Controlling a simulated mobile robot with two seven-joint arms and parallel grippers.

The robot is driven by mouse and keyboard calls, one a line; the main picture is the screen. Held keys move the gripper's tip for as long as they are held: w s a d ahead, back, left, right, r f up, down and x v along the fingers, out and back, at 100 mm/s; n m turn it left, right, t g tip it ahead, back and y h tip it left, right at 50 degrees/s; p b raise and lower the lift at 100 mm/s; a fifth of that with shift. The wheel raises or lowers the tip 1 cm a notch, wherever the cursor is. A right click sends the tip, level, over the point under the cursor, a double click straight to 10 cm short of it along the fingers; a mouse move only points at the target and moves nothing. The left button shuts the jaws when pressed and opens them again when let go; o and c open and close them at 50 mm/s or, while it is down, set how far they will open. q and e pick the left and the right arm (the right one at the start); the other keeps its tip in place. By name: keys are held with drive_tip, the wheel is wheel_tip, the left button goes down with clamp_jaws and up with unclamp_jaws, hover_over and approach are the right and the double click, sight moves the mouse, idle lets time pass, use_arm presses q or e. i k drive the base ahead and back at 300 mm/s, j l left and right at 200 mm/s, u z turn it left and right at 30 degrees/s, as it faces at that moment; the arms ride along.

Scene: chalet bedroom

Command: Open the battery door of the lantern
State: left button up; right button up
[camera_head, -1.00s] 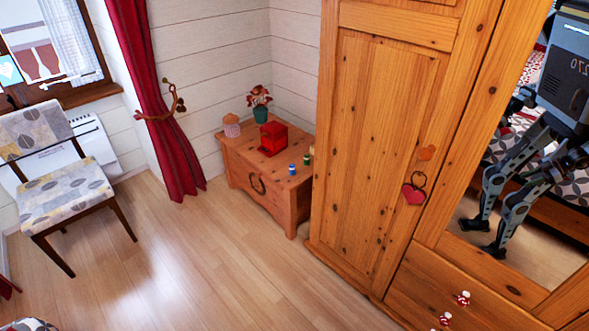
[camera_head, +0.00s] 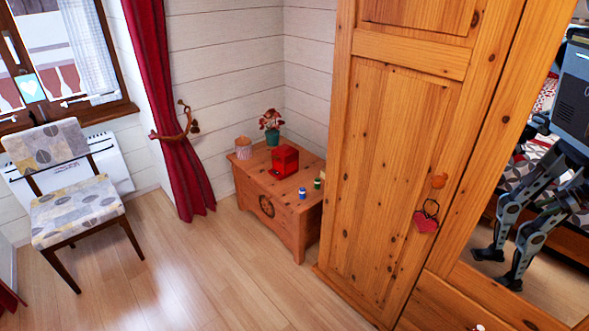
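A small red box-shaped object (camera_head: 285,160), which looks like the lantern, stands on a low wooden chest (camera_head: 272,211) in the corner. Its battery door cannot be made out at this distance. In front of it on the chest top are a small blue-and-white cylinder (camera_head: 302,193) and a small green one (camera_head: 317,184), possibly batteries. Neither of my grippers is directly in view. My own body shows only as a reflection in the wardrobe mirror at the right.
A pinkish cup (camera_head: 243,148) and a potted red plant (camera_head: 271,126) stand at the chest's back. A wooden wardrobe (camera_head: 395,170) stands close on the right. A chair (camera_head: 75,200) is at the left, by the red curtain (camera_head: 172,110). The wooden floor (camera_head: 190,275) between is clear.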

sight(285, 152)
drive_tip(key=i+j+z, duration=0.15)
drive_tip(key=i+j, duration=0.2)
drive_tip(key=i, duration=0.15)
drive_tip(key=i+j+z, duration=0.2)
drive_tip(key=i+j, duration=0.25)
drive_tip(key=i+j+z, duration=0.15)
drive_tip(key=i+j, duration=0.3)
drive_tip(key=i+j+z, duration=0.15)
drive_tip(key=i+j, duration=0.25)
drive_tip(key=j, duration=0.15)
drive_tip(key=i+j+z, duration=0.2)
drive_tip(key=i+j, duration=0.2)
drive_tip(key=j, duration=0.2)
